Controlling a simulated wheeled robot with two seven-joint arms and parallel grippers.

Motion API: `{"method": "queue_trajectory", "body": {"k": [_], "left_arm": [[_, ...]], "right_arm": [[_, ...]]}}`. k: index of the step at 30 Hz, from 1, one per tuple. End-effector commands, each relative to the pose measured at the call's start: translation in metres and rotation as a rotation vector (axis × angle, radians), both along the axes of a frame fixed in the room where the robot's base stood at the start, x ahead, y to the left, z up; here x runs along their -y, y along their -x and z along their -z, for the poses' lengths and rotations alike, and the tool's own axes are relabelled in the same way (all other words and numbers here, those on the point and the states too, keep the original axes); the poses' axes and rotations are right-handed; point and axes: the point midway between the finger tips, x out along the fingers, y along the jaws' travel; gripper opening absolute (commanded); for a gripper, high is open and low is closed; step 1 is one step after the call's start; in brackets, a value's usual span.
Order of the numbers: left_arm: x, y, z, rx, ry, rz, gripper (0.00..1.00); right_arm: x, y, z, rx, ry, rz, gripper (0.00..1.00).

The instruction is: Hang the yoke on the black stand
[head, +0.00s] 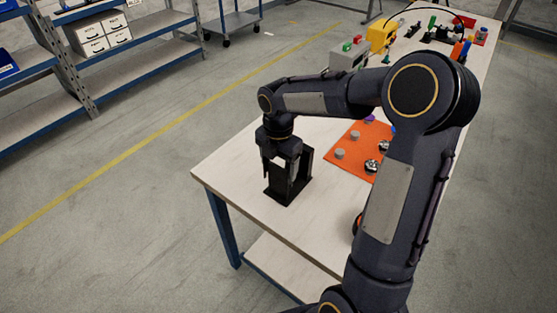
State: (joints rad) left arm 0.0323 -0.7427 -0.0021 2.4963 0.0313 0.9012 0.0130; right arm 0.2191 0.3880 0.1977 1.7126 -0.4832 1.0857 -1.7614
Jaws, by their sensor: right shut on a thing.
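The black stand (305,164) is upright on the near left end of the wooden table, with its flat base on the tabletop. My right gripper (281,163) points down at the stand, just in front of its upper part. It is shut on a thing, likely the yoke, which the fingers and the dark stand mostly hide. I cannot tell whether the yoke touches the stand. My left gripper is not in view.
An orange mat (347,169) with small grey and shiny round parts lies right of the stand. My right arm covers part of it. A grey box (346,55), a yellow box (379,37) and several small coloured items stand farther back. The table (238,168) is bare left of the stand.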

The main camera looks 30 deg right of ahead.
Motion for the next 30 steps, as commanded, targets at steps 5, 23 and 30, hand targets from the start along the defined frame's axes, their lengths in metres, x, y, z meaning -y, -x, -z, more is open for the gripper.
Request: {"method": "queue_trajectory", "body": {"k": [5,23,30], "left_arm": [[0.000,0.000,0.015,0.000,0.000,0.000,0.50],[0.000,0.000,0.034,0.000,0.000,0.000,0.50],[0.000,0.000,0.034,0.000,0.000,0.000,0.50]], "right_arm": [[0.000,0.000,0.022,-0.001,0.000,0.000,0.51],[0.000,0.000,0.054,0.001,0.001,0.000,0.51],[0.000,0.000,0.053,0.000,0.001,0.000,0.51]]}}
